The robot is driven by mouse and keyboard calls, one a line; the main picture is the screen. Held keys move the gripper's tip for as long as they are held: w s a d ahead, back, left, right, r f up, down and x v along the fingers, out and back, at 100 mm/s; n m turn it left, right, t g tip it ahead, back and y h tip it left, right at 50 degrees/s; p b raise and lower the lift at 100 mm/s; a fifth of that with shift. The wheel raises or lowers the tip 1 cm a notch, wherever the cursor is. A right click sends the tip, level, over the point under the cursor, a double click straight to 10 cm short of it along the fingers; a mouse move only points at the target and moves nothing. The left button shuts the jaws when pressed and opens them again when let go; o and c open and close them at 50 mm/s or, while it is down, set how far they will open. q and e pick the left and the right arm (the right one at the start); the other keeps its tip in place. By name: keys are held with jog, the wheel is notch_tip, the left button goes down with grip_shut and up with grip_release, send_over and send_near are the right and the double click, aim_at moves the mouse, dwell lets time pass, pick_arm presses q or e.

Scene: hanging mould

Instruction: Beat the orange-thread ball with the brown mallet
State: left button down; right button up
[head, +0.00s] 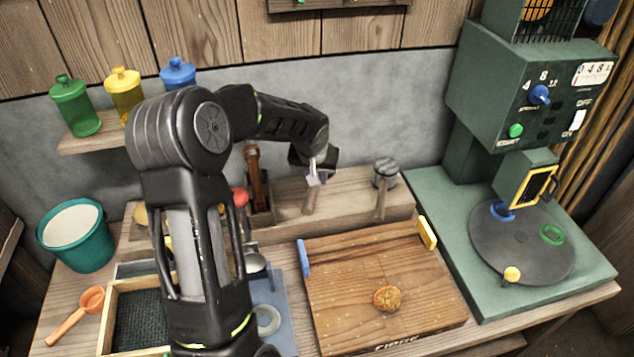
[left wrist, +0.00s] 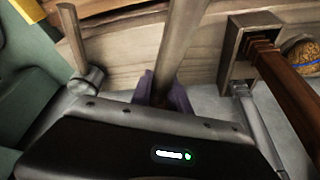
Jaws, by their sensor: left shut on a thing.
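The orange-thread ball (head: 387,298) rests on the wooden board (head: 345,275). My left gripper (head: 315,178) is over the back ledge, shut on a tool with a wooden handle (head: 310,200). In the left wrist view the handle (left wrist: 182,40) rises between the fingers, with purple parts (left wrist: 177,98) at its base; I cannot tell whether these are finger pads or the tool's head. The tool's head is not clearly visible. A reddish-brown tool (head: 256,175) stands in a metal bracket left of the gripper; it also shows in the left wrist view (left wrist: 285,80). My right gripper is not in view.
A grey-headed mallet (head: 385,174) rests on the ledge (head: 345,205) to the right. A green machine (head: 525,110) with a round plate stands at the right. A teal bucket (head: 77,240), an orange scoop (head: 75,315) and a wooden tray (head: 108,325) are at the left.

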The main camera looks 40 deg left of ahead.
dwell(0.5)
pick_arm(q)
jog(key=d+r+m+h, duration=0.1)
jog(key=d+m, duration=0.1)
jog(key=d, duration=1.1)
jog(key=s+d+r+m+h, duration=0.1)
jog(key=d+r+m, duration=0.1)
jog(key=d, duration=1.1)
jog(key=shift+s+m+t, duration=0.25)
jog(key=shift+m+t, duration=0.05)
jog(key=shift+m, duration=0.4)
jog(key=shift+r, duration=0.1)
